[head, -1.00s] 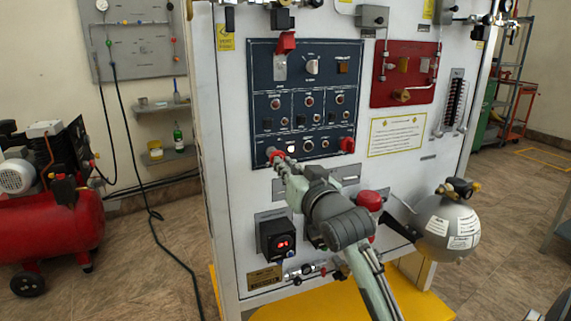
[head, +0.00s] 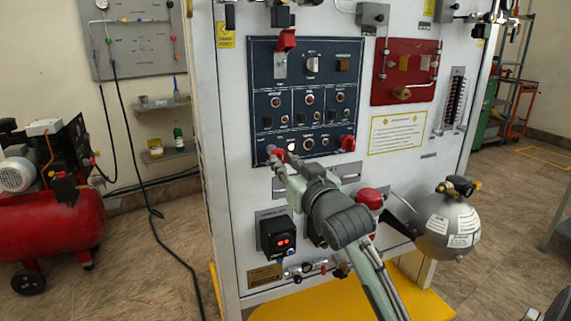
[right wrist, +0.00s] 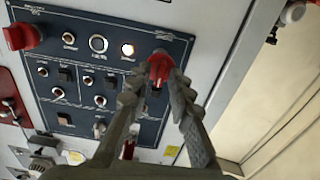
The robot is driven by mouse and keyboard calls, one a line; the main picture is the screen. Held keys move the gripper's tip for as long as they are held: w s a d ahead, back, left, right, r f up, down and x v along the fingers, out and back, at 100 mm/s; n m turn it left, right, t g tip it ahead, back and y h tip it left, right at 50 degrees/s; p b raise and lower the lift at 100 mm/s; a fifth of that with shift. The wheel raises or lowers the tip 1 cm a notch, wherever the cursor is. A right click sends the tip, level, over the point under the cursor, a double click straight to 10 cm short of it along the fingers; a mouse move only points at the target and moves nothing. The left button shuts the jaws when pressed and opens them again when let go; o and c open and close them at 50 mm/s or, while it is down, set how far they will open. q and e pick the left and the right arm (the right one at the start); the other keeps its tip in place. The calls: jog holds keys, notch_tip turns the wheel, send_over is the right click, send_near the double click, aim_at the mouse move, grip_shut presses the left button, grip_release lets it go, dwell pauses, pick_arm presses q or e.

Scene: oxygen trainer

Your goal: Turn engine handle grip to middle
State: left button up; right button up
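On the dark blue control panel (head: 262,88), a red handle grip (head: 276,151) sits at the lower left corner. It also shows in the right wrist view (right wrist: 158,66), between the two fingertips. My right gripper (right wrist: 160,80) has a finger on each side of this red grip, and both fingers appear to touch it. In the head view my right gripper (head: 279,160) partly hides the grip. A second red handle (head: 347,143) is at the panel's lower right. The labels are too small to read, so I cannot tell which handle is the engine's. My left gripper is not in view.
A guarded red switch (head: 285,40) is at the panel's top. Below are a black box with red lights (head: 277,237), a red knob (head: 370,198) and a grey sphere (head: 445,222). A red compressor (head: 50,225) stands left.

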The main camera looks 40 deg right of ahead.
jog(key=shift+o, duration=0.4)
notch_tip(320, 180, up, 10)
dwell(0.3)
dwell(0.5)
